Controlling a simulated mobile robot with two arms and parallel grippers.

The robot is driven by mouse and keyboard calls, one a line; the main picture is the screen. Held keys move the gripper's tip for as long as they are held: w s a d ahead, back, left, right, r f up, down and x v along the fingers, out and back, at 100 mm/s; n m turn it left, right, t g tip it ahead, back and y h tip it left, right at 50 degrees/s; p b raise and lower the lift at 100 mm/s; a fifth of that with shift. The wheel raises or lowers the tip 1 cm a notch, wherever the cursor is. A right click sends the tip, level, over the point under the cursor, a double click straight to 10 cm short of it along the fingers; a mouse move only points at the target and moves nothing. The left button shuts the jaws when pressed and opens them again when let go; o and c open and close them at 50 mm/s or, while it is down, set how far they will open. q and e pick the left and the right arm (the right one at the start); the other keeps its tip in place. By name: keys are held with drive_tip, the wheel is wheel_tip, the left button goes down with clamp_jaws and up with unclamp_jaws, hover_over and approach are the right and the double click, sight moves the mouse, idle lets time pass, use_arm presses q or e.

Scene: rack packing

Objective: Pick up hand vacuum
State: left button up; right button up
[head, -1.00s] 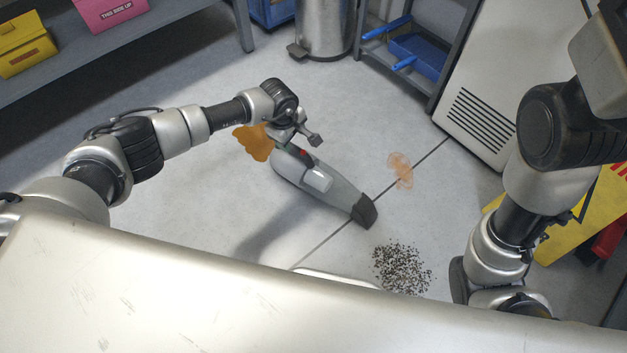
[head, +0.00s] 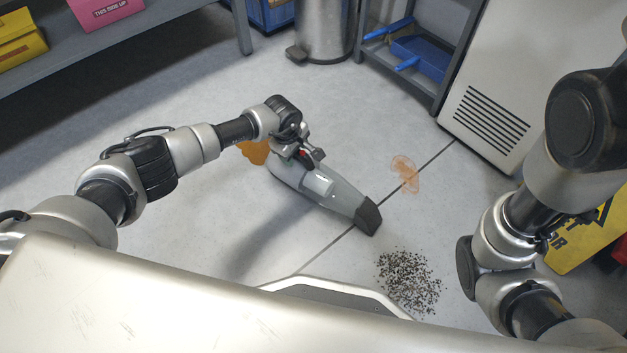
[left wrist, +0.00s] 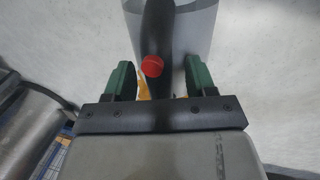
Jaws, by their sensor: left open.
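The hand vacuum (head: 335,196) is grey with a dark nozzle that points to the lower right in the head view. My left gripper (head: 303,160) is at its handle end. In the left wrist view, my left gripper (left wrist: 158,82) is open, with its green-padded fingers on either side of the vacuum's dark handle (left wrist: 158,40), which has a red button. Gaps show between the handle and both fingers. My right arm shows at the right of the head view, but its gripper is out of view.
An orange stain (head: 255,151) lies behind the vacuum, and another (head: 405,174) lies to its right. Dark debris (head: 408,281) is scattered nearer. A metal bin (head: 324,30), a shelf with a blue dustpan (head: 420,57) and a yellow sign (head: 585,240) stand around the open floor.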

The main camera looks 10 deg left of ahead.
use_arm(q)
clamp_jaws()
drive_tip(key=shift+w+r, duration=0.1)
drive_tip(key=shift+r, duration=0.05)
drive_tip(key=shift+r, duration=0.1)
